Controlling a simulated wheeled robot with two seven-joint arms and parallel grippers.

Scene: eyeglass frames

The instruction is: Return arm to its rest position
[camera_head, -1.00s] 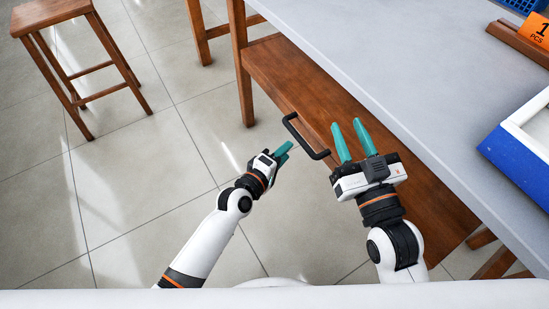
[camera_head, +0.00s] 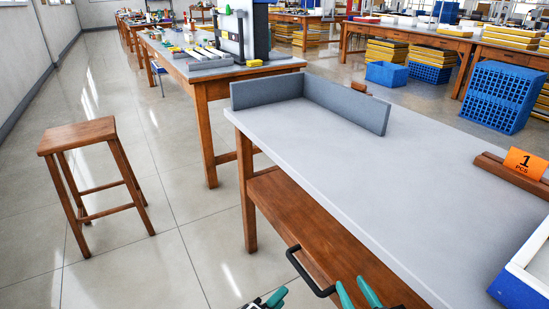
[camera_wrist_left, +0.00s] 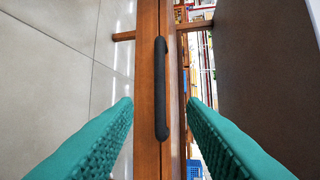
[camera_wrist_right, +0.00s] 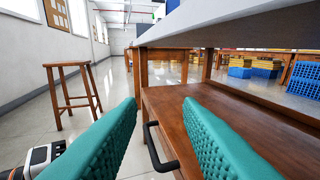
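My left gripper (camera_head: 272,299) has teal fingers and shows at the bottom edge of the head view. In the left wrist view its fingers (camera_wrist_left: 160,110) are apart with nothing between them. A black handle (camera_wrist_left: 161,88) on the wooden bench front lies beyond them. My right gripper (camera_head: 357,292) is just right of the black handle (camera_head: 305,272) in the head view, with its teal fingers apart and empty. In the right wrist view its fingers (camera_wrist_right: 165,110) are spread, and my left gripper (camera_wrist_right: 40,158) shows at the lower left. Most of both arms is out of the head view.
A grey-topped table (camera_head: 400,165) with a wooden lower shelf (camera_head: 310,230) stands close at the right. It bears a grey upright panel (camera_head: 345,103), an orange sign (camera_head: 524,164) and a blue-white tray (camera_head: 525,280). A wooden stool (camera_head: 85,145) stands at left on open tiled floor.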

